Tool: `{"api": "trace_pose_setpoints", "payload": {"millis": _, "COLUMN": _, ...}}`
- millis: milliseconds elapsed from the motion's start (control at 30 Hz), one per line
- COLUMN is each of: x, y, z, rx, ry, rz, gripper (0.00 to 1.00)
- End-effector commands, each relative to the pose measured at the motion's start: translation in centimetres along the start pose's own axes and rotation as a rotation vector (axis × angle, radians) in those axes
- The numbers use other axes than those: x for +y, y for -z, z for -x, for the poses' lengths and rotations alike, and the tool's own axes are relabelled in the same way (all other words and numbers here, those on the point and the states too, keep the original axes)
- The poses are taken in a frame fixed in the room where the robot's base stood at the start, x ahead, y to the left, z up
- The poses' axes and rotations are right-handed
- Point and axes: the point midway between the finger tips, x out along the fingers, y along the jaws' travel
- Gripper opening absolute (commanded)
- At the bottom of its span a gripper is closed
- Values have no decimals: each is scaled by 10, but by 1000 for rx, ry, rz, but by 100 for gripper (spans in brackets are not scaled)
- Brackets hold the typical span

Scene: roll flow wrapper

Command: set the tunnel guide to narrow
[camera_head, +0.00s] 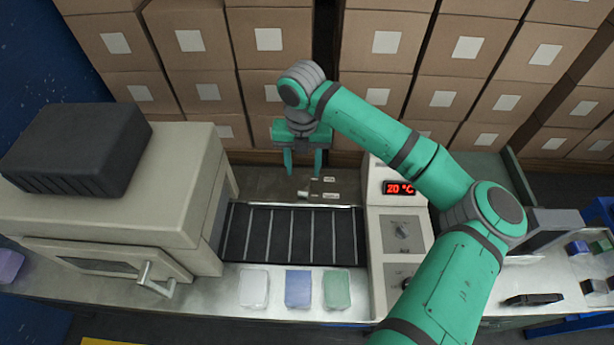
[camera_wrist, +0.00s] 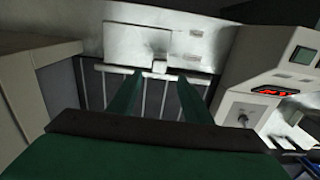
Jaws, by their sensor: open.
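The tunnel guide seems to be the small grey tab (camera_head: 303,194) at the back edge of the slatted conveyor, below a metal panel. In the wrist view the pale tab (camera_wrist: 159,67) sits on a light bar across the conveyor, under a bright plate. Two small labels (camera_wrist: 196,34) are to its right; their text is too small to read. My gripper (camera_head: 302,174) is open and empty, fingers pointing down by the back panel. In the wrist view its two green fingers (camera_wrist: 158,76) appear on either side of the tab. I cannot tell whether they touch it.
The conveyor (camera_head: 290,235) runs between a beige housing (camera_head: 110,215) with a handle and a control column (camera_head: 400,250) reading 20 °C with knobs. White, blue and green packs (camera_head: 298,287) lie on the front ledge. Stacked cartons (camera_head: 375,42) fill the back.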

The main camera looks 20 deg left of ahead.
Motion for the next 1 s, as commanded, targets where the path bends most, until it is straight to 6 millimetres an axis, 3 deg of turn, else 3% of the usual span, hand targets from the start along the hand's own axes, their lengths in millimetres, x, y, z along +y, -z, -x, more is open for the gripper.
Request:
{"api": "trace_pose_setpoints", "payload": {"millis": 600, "x": 3, "y": 0, "z": -92, "rx": 2, "ry": -1, "rz": 4, "gripper": 45}}
{"api": "trace_pose_setpoints", "payload": {"millis": 1000, "x": 2, "y": 0, "z": -105, "rx": 0, "ry": 0, "rz": 3, "gripper": 45}}
